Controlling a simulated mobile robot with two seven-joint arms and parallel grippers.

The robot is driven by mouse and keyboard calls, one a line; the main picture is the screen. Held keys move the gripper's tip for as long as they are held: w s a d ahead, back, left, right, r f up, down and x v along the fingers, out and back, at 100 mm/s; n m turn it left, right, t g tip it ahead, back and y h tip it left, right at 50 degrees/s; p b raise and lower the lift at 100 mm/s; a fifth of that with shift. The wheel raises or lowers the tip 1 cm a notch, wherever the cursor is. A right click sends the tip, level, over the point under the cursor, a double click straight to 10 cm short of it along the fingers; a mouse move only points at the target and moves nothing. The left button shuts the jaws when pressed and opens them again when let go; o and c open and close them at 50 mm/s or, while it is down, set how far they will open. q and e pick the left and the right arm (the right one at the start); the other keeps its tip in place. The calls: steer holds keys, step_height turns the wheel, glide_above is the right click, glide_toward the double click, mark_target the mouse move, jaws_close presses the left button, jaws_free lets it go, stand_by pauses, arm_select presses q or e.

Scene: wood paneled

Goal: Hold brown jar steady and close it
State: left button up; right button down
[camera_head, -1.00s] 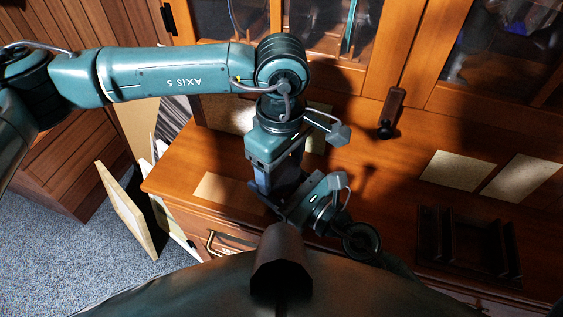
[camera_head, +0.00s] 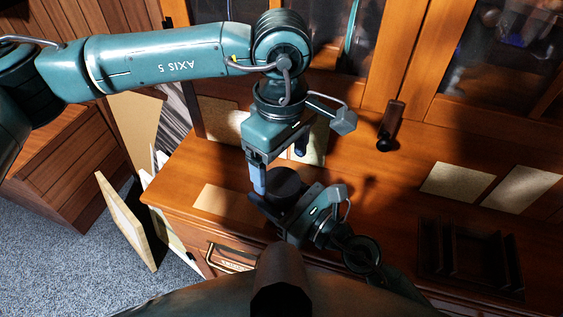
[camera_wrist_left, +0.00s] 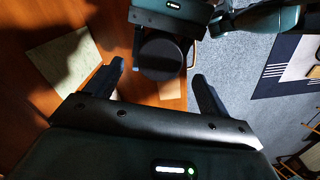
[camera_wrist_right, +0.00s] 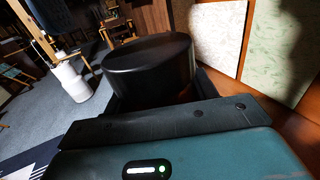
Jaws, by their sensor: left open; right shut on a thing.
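The brown jar (camera_head: 287,183) looks almost black and stands near the front edge of the wooden counter, a flat round top covering it. Whether that top is fully seated I cannot tell. The jar's side and top show large in the right wrist view (camera_wrist_right: 150,68). My right gripper (camera_head: 285,207) is shut on the jar's body from the front right. My left gripper (camera_head: 278,165) is open and empty, pointing down close above and behind the jar. In the left wrist view the jar's round top (camera_wrist_left: 162,55) lies beyond the gap between the open fingers, apart from them.
A dark upright object (camera_head: 391,122) stands on the counter at the back right, before glass-doored cabinets. A dark slotted rack (camera_head: 468,265) sits at the right. Flat pale sheets (camera_head: 457,180) lie on the counter. Framed boards (camera_head: 126,222) lean at the left.

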mark_target(281, 180)
arm_select(q)
steer(key=shift+c, duration=0.4)
steer(key=n, duration=0.4)
steer(key=shift+r, duration=0.4)
steer(key=n, duration=0.4)
steer(key=shift+r, duration=0.4)
steer(key=n, duration=0.2)
steer(key=r+n, duration=0.1)
steer(key=n, duration=0.1)
steer(key=shift+n, duration=0.3)
steer(key=n, duration=0.2)
steer(key=r+n, duration=0.1)
steer(key=n, duration=0.2)
steer(key=shift+f, duration=0.1)
steer(key=shift+f, duration=4)
steer(key=shift+c, duration=0.5)
